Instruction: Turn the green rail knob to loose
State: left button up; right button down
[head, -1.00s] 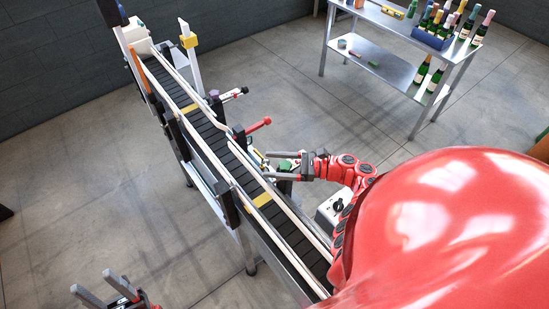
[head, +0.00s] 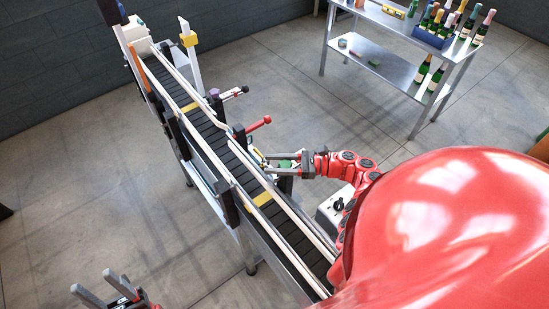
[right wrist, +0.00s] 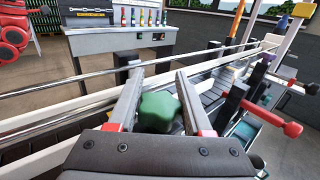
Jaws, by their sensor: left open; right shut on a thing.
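The green rail knob (right wrist: 159,110) is a lobed star knob beside the conveyor rail. In the right wrist view it sits between the two fingers of my right gripper (right wrist: 152,98), which is shut on it. In the head view the green knob (head: 285,163) shows only in part between the fingers of my right gripper (head: 283,164), on the right side of the conveyor. My left gripper (head: 101,284) is open and empty at the lower left, well apart from the conveyor. The knob's shaft is hidden.
The conveyor (head: 225,150) with pale guide rails runs diagonally through the middle. A red-knobbed lever (head: 259,123) stands close beyond my right gripper. A grey control box (head: 333,207) is nearby. A metal table (head: 395,62) with bottles stands at the back right.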

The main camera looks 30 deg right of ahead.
jog(key=n+g+y+b, duration=0.1)
jog(key=n+g+b, duration=0.1)
jog(key=b, duration=0.4)
jog(key=s+n+g+y+b, duration=0.1)
jog(key=g+b, duration=0.2)
jog(key=b, duration=0.4)
jog(key=n+g+y+b, duration=0.1)
jog(key=n+g+b, duration=0.1)
jog(key=b, duration=0.5)
jog(key=shift+s+a+n+g, duration=0.25)
jog(key=shift+n+g, duration=0.05)
jog(key=shift+g, duration=0.3)
jog(key=shift+c, duration=1.6)
grip_release()
